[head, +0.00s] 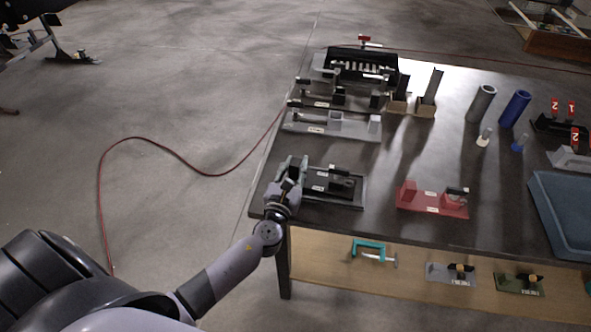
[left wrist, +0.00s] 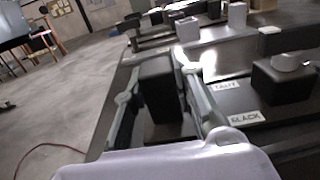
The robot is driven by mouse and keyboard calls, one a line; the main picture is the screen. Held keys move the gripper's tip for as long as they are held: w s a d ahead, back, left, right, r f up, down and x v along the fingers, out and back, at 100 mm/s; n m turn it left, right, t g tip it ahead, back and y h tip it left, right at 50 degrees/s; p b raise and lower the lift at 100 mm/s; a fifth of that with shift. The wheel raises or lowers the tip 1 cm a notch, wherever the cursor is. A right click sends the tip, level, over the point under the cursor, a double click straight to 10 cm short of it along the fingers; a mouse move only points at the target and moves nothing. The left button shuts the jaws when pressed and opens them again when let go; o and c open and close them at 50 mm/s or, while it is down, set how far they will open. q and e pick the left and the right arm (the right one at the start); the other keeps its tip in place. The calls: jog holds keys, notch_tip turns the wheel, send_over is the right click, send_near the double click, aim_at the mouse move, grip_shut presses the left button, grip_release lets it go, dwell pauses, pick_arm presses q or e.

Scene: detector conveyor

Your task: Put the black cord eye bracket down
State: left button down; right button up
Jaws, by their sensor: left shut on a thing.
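My left gripper (head: 291,166) is at the left end of a dark fixture (head: 345,203) near the table's front left corner. It is shut on a black block-like part, which I take for the black cord eye bracket (left wrist: 158,82). In the left wrist view the part stands between the two fingers (left wrist: 160,88), low beside the fixture's labelled plate (left wrist: 238,98). I cannot tell whether the part's underside touches the fixture. My right gripper is not in view.
A red fixture (head: 432,201) stands to the right, and a grey fixture (head: 330,124) stands behind. Grey (head: 481,104) and blue (head: 515,108) cylinders stand farther right. A blue tray (head: 562,215) is at the right edge. Dark tabletop is bare between the fixtures.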

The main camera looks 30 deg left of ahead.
pick_arm(q)
jog(key=c, duration=1.3)
grip_release()
jog(key=shift+c, duration=0.2)
jog(key=shift+f, duration=0.1)
jog(key=shift+f, duration=0.2)
jog(key=s+d+b, duration=0.2)
jog(key=s, duration=0.6)
jog(key=s+d+b, duration=0.1)
jog(key=s+b, duration=0.1)
jog(key=s, duration=0.7)
jog(key=shift+d+r, duration=0.2)
jog(key=shift+d, duration=0.15)
